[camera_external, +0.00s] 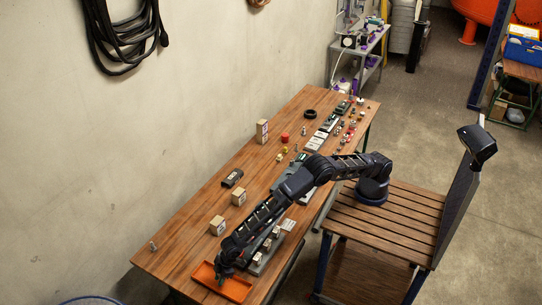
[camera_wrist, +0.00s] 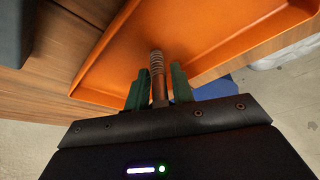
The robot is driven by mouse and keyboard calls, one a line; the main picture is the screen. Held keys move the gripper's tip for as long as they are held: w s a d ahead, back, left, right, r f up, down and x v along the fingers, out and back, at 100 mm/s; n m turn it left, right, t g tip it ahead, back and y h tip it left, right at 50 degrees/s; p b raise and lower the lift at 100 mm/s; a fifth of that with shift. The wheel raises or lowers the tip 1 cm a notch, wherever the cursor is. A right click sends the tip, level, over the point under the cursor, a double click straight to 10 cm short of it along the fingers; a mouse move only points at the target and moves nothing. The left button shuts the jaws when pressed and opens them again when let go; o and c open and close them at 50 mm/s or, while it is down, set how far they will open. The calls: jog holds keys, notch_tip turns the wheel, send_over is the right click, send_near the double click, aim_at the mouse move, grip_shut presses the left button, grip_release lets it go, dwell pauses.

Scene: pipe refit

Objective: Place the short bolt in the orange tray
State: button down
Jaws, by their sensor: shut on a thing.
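My gripper (camera_wrist: 159,88) is shut on the short bolt (camera_wrist: 157,68) in the wrist view. The bolt's threaded end points away from the gripper, between the two green fingers. The orange tray (camera_wrist: 205,42) fills the upper part of the wrist view behind the bolt. In the external view the orange tray (camera_external: 232,289) lies at the near end of the wooden table, and my gripper (camera_external: 220,275) is low over its inside. The bolt is too small and hidden to make out in the external view. I cannot tell whether it touches the tray floor.
A grey block-like holder (camera_external: 262,262) with small parts stands right beside the tray. Cardboard boxes (camera_external: 217,225) stand farther along the wooden table (camera_external: 185,255). A small metal part (camera_external: 153,246) stands near the left edge. The table's near edge is close to the tray.

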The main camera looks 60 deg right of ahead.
jog(key=shift+f, duration=0.1)
jog(key=c, duration=1.2)
grip_release()
jog(key=v, duration=1.2)
